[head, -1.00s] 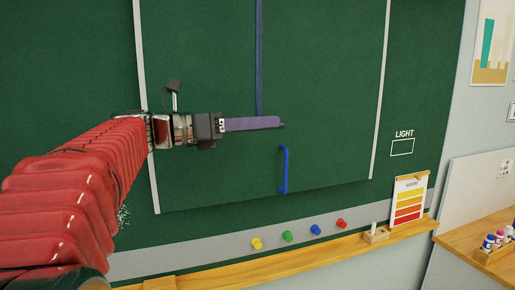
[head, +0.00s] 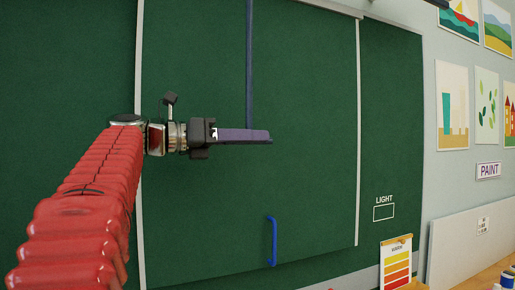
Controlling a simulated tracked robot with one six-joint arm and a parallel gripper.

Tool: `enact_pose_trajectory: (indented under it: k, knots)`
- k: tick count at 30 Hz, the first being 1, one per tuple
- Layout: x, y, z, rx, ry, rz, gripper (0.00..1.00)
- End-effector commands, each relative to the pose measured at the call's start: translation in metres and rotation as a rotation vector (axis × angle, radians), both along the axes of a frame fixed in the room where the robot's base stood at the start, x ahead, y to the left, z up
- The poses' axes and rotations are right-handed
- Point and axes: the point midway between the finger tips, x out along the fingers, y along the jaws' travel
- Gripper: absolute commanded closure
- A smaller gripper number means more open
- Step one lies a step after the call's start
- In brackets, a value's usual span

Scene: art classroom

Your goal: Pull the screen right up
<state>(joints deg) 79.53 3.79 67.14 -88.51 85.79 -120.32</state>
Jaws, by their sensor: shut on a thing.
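A large green panel (head: 200,220) with pale side strips fills the middle of the head view. It may be the screen; I cannot tell for sure. A blue upright handle (head: 272,242) is low on the panel, below and apart from my gripper. A narrow blue strap (head: 249,70) runs straight down from the top of the view to my gripper (head: 262,137). None of the strap shows below the fingers. My gripper points right, its purple fingers shut on the strap. The fingers hide the strap's lower end.
A green board (head: 395,100) with a LIGHT label (head: 384,199) continues right of the panel. A colour chart (head: 396,264) stands below it. Pictures (head: 452,103) and a PAINT sign (head: 489,170) hang on the right wall. The board in front of my gripper is clear.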

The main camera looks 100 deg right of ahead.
Motion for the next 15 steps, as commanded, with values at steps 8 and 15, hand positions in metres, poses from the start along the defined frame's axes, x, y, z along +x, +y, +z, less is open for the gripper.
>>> enact_pose_trajectory:
  k: [8,15]
  knots:
    - [0.0005,-0.0001,0.0020,0.000,0.002,-0.001,1.00]
    - [0.0012,-0.0007,0.0014,0.001,0.002,0.002,0.73]
